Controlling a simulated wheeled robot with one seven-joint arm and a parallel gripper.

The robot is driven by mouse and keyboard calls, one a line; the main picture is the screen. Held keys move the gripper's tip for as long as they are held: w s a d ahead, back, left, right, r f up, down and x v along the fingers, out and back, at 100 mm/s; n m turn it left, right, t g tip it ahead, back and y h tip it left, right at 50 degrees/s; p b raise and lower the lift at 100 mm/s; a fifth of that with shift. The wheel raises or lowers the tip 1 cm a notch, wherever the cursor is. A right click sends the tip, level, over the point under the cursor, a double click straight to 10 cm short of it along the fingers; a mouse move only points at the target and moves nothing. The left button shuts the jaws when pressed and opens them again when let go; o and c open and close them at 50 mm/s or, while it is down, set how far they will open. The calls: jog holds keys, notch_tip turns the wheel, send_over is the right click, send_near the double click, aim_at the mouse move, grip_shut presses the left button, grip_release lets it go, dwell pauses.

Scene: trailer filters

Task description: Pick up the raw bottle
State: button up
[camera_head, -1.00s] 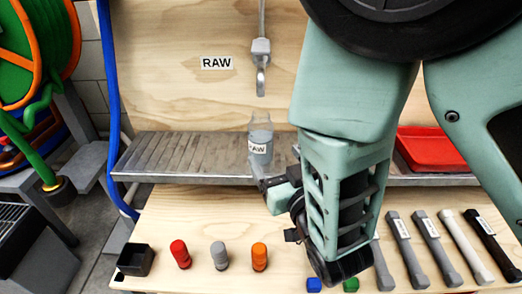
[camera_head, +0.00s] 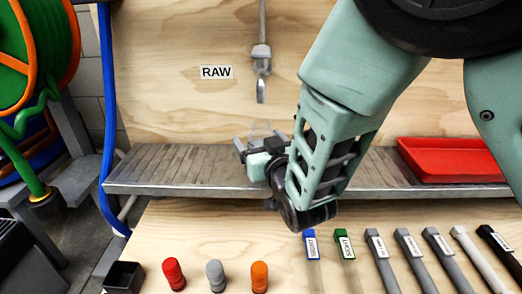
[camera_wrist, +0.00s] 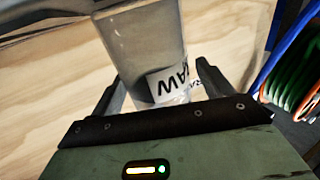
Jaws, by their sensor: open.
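The raw bottle (camera_wrist: 140,45) is a clear, greyish bottle with a white RAW label. It fills the upper middle of the wrist view, between the two fingers of my gripper (camera_wrist: 165,85). The fingers are apart, one on each side, and I cannot tell whether either touches it. In the head view my gripper (camera_head: 255,145) is at the metal shelf, below the tap, and hides most of the bottle; only a faint clear top (camera_head: 262,130) shows behind it.
The grey slatted metal shelf (camera_head: 165,165) runs along a plywood wall with a RAW sign (camera_head: 216,72). A tap (camera_head: 261,65) hangs above. A red tray (camera_head: 450,160) is on the right. Caps (camera_head: 216,275), a black box (camera_head: 123,277) and labelled sticks (camera_head: 380,255) lie lower down.

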jog(key=shift+w+a, duration=0.15)
jog(key=shift+w, duration=0.35)
jog(key=c, duration=1.3)
jog(key=shift+r, duration=0.1)
